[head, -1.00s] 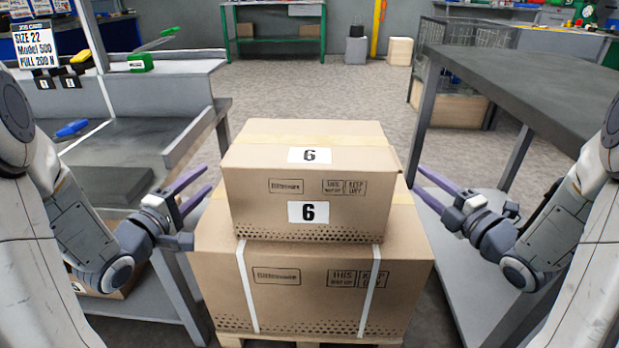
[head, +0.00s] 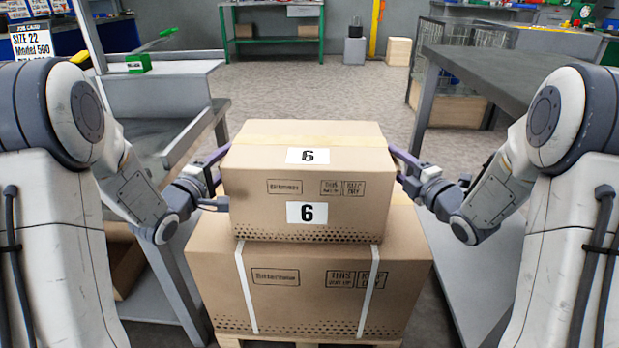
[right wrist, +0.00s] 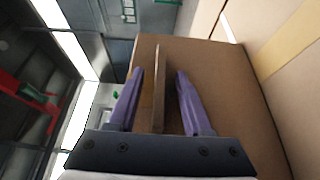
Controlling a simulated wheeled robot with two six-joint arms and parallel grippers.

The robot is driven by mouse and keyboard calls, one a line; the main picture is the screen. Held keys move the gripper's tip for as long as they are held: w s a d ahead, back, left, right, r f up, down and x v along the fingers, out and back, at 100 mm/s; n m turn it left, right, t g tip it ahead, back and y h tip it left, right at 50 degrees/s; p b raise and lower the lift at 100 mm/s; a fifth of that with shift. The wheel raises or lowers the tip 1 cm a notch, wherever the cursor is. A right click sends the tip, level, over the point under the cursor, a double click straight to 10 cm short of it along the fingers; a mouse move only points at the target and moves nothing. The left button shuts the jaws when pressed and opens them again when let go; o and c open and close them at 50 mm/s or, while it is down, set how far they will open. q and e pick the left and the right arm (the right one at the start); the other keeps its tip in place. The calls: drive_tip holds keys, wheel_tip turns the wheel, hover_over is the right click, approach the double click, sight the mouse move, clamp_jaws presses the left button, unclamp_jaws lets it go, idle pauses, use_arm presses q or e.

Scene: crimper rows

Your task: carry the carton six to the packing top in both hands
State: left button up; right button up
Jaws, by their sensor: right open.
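Carton six (head: 307,190), a brown box with white "6" labels on its top and front, sits upright on a larger brown carton (head: 305,285). My left gripper (head: 222,165) is at its left side and looks open, its fingertips partly hidden by the box edge. My right gripper (head: 400,162) is at its right side, open. In the right wrist view, the right gripper's purple fingers (right wrist: 160,75) stand apart on either side of a thin brown panel that sticks out edge-on from the cardboard. I cannot tell whether they touch it. No label marks the packing top.
A bare dark grey table (head: 485,68) stands at the right. A grey bench (head: 150,140) stands at the left, with a green box (head: 139,65) on its shelf. The large carton rests on a pallet (head: 300,343). Open floor (head: 310,90) lies behind the cartons.

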use_arm(q)
clamp_jaws()
use_arm(e)
clamp_jaws()
idle(1.2)
use_arm(q)
drive_tip(key=shift+r, duration=0.35)
use_arm(e)
drive_tip(key=shift+r, duration=0.3)
